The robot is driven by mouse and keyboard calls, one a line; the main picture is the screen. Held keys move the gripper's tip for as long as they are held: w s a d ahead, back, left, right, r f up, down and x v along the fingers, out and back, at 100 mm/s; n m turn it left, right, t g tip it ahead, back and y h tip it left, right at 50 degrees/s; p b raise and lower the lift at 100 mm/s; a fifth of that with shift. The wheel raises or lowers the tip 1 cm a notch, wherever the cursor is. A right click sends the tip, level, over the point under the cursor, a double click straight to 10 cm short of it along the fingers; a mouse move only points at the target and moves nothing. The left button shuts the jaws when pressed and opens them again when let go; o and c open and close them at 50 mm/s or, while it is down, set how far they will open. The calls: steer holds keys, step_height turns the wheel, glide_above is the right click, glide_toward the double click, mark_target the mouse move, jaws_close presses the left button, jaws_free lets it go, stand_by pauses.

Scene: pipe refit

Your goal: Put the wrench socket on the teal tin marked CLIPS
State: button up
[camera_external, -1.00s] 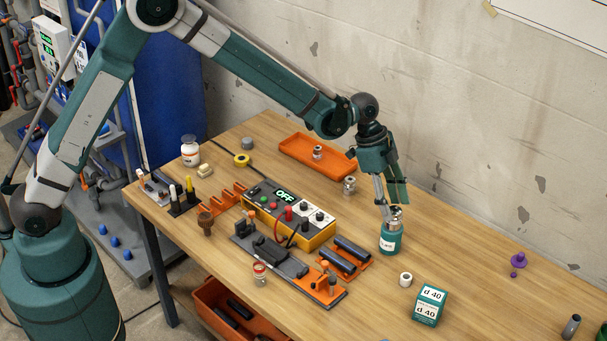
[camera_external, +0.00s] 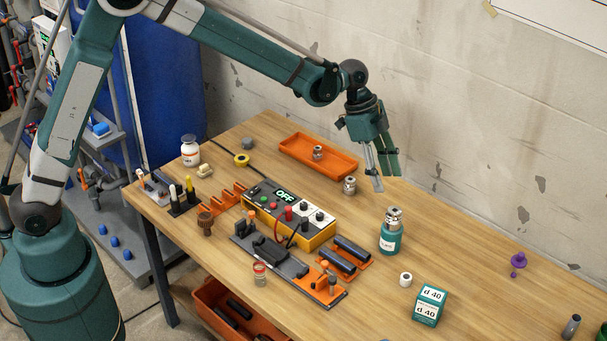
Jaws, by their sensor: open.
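The teal tin (camera_external: 390,240) stands upright on the table, right of the yellow control box. Its white label is too small to read. A silvery metal socket (camera_external: 393,217) sits on top of the tin, roughly upright. My gripper (camera_external: 388,182) is open and empty, above and behind the tin and clear of the socket. Two similar metal pieces are in view: one (camera_external: 349,186) stands on the table left of my gripper, and one (camera_external: 317,153) stands in the orange tray.
The orange tray (camera_external: 340,167) lies at the back by the wall. A yellow control box (camera_external: 318,235) reading OFF and a grey fixture (camera_external: 270,258) fill the middle. A white ring (camera_external: 406,279) and a teal-white box (camera_external: 430,306) stand in front of the tin. The table's right side is mostly free.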

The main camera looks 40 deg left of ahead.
stand_by(0.5)
steer(key=s+a+r+n+t+y, duration=0.1)
steer(key=s+a+r+n, duration=0.2)
steer(key=s+a+r, duration=0.45)
steer(key=s+a+r+n+t, duration=0.1)
steer(key=s+a+r+n, duration=0.3)
steer(key=a, duration=0.6)
steer(key=s+a+r+n+t+y, duration=0.1)
steer(key=s+a+r, duration=0.3)
steer(key=a+r, duration=0.4)
steer(key=s+a+f+n+t+y, duration=0.1)
steer(key=s+a+n, duration=0.3)
steer(key=s+a, duration=0.5)
steer(key=s+a+f+n+t+y, duration=0.1)
steer(key=s+a+f+n+t, duration=0.1)
steer(key=s+a, duration=0.8)
steer(key=s+n, duration=0.1)
steer(key=s, duration=0.3)
steer(key=shift+s+n, duration=0.4)
